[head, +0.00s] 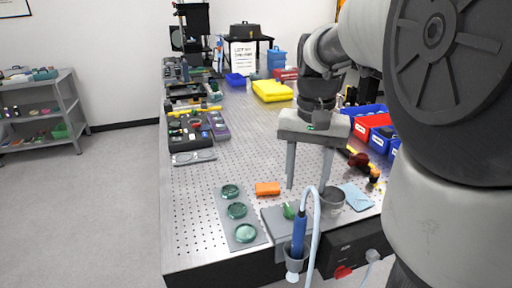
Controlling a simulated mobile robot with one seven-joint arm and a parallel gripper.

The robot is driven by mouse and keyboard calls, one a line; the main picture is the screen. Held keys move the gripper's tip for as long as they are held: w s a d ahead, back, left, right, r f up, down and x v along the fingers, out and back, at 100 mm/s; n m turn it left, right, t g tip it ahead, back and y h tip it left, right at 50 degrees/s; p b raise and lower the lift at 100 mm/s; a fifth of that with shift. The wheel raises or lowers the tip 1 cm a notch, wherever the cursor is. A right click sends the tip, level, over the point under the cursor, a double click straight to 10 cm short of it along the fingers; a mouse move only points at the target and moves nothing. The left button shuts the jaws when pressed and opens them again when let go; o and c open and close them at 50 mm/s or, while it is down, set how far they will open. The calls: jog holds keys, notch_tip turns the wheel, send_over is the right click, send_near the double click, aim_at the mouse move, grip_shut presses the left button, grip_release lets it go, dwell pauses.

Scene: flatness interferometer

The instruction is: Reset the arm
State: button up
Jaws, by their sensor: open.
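My arm comes in from the right side of the head view and ends over the perforated metal table (200,222). My gripper (307,186) points down above the table's near part, with its two long grey fingers spread apart. Nothing shows between the fingers. An orange block (267,189) lies on the table just left of the fingers. A grey metal cup (332,201) stands close to the right finger. How far the fingertips are above the surface is hard to tell.
A plate with several green glass discs (237,211) lies at the near left. A blue-handled tool (299,236) stands in a holder at the front edge, with a pale hose. A yellow case (272,91) and blue bins (365,112) lie farther back. The table's middle is largely clear.

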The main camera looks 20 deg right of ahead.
jog(key=shift+r, duration=0.35)
jog(key=s+a+r+n+t+p, duration=0.5)
jog(key=s+a+r+n+p, duration=0.1)
jog(key=s+a, duration=0.4)
jog(key=shift+s+a+r+t+p, duration=0.2)
jog(key=shift+a+r+t+p, duration=0.15)
jog(key=shift+r+p, duration=0.45)
jog(key=shift+f, duration=0.15)
